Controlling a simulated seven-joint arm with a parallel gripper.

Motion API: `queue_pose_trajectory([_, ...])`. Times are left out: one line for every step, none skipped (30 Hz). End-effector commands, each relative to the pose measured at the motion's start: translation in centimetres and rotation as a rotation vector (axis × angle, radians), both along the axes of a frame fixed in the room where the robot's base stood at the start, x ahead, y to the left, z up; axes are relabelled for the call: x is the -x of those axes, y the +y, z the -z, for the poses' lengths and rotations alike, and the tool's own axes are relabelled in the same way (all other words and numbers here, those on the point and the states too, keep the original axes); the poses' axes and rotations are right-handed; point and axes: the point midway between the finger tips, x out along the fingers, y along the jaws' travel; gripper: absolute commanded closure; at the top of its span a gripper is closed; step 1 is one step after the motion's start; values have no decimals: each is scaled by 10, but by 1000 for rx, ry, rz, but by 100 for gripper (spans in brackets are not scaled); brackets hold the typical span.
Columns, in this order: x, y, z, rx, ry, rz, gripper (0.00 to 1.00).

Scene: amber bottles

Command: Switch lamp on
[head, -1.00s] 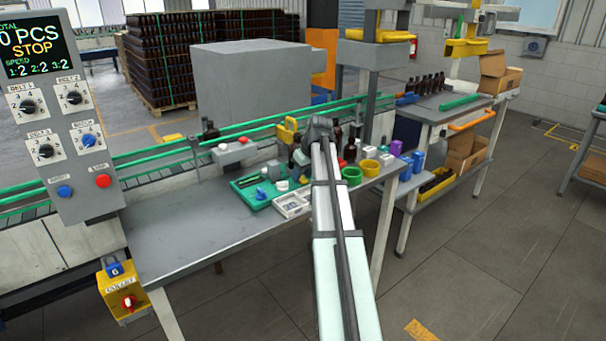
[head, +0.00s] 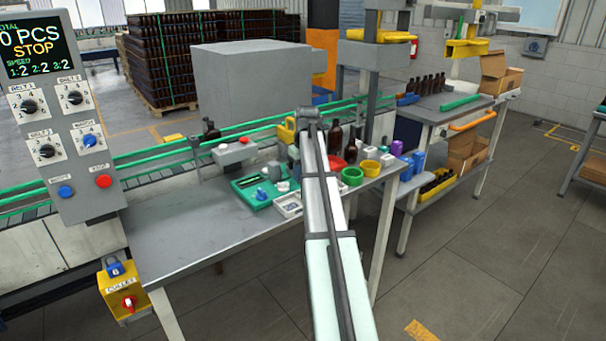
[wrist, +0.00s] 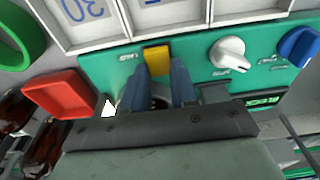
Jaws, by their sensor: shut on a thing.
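A green panel (wrist: 200,62) fills the middle of the wrist view. It carries a yellow switch piece (wrist: 157,55), a white knob (wrist: 229,56) and a blue knob (wrist: 298,45). My gripper (wrist: 161,74) has its two blue-grey fingers close together on the yellow piece, with a dark round part between them lower down. The panel's small lettering is too blurred to read. In the head view the green panel (head: 251,203) lies on the grey workbench (head: 190,250), and my arm hides the gripper. I cannot tell which thing is the lamp or whether it is lit.
A white compartment tray (head: 288,208) adjoins the panel. A red container (wrist: 62,93) and a green ring-shaped container (wrist: 20,35) are close by in the wrist view. Brown bottles (head: 335,138) stand behind my arm. The bench's left part is clear.

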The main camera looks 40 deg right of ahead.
Motion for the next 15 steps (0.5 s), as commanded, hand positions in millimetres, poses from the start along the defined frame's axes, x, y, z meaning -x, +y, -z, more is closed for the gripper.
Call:
queue_pose_trajectory([-2, 0, 0, 0, 14, -1, 100])
queue_pose_trajectory([-2, 0, 0, 1, 20, -1, 100])
queue_pose_trajectory([-2, 0, 0, 0, 25, -1, 100])
queue_pose_trajectory([-2, 0, 0, 0, 27, -1, 100])
queue_pose_trajectory([-1, 0, 0, 0, 28, -1, 100])
queue_pose_trajectory([-1, 0, 0, 0, 28, -1, 100])
queue_pose_trajectory([-1, 0, 0, 0, 28, -1, 100])
queue_pose_trajectory([-1, 0, 0, 0, 27, -1, 100])
queue_pose_trajectory([-1, 0, 0, 0, 27, 0, 100])
queue_pose_trajectory([-1, 0, 0, 0, 27, 0, 100])
queue_pose_trajectory([-1, 0, 0, 0, 27, 0, 100])
queue_pose_trajectory([-1, 0, 0, 0, 27, 0, 70])
queue_pose_trajectory([-1, 0, 0, 0, 27, 0, 67])
queue_pose_trajectory([-1, 0, 0, 0, 27, 0, 64])
queue_pose_trajectory([-1, 0, 0, 0, 27, 0, 60])
